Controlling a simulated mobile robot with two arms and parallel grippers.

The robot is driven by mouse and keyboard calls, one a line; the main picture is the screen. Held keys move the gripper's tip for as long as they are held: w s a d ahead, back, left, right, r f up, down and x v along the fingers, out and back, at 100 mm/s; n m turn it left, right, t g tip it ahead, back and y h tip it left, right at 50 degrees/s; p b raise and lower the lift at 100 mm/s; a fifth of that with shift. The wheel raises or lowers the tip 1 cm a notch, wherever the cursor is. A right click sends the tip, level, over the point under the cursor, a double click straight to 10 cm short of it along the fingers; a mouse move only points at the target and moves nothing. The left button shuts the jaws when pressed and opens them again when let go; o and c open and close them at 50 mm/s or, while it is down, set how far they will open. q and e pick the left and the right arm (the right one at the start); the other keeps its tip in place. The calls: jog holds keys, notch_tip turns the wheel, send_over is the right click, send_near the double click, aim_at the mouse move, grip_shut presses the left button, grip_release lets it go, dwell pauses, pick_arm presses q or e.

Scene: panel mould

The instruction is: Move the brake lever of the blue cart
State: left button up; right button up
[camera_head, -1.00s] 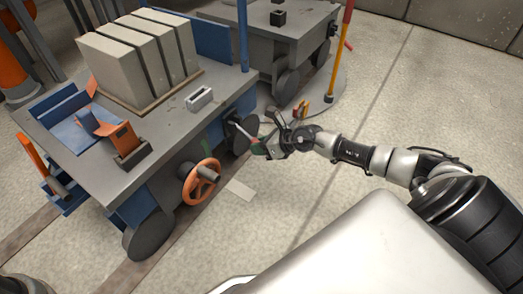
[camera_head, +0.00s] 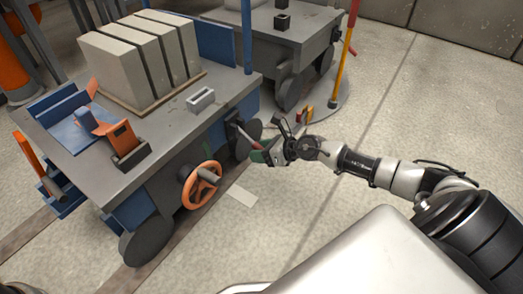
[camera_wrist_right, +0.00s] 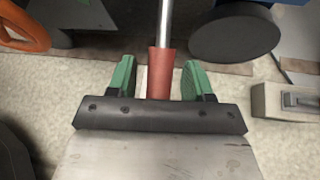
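The blue cart (camera_head: 165,120) has a grey top and stands at the left of the head view. Its brake lever (camera_head: 255,146) sticks out from the cart's side, in front of a dark wheel. In the right wrist view the lever has a silver shaft (camera_wrist_right: 165,22) and a red grip (camera_wrist_right: 160,72). My right gripper (camera_head: 265,152) is at the lever's outer end. Its green fingers stand on both sides of the red grip, with a gap showing on each side, so it is open around the grip. My left gripper is out of view.
An orange handwheel (camera_head: 200,186) is on the cart's side, left of the lever. Grey slabs (camera_head: 135,60) stand on the cart top. A second grey cart (camera_head: 270,35) and a red-yellow post (camera_head: 345,55) are behind. The floor at right (camera_head: 430,110) is clear.

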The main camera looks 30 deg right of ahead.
jog(key=shift+r, duration=0.1)
jog(key=p+v, duration=0.4)
jog(key=v, duration=0.6)
jog(key=shift+s+d, duration=0.25)
jog(key=shift+s, duration=0.05)
dwell(0.5)
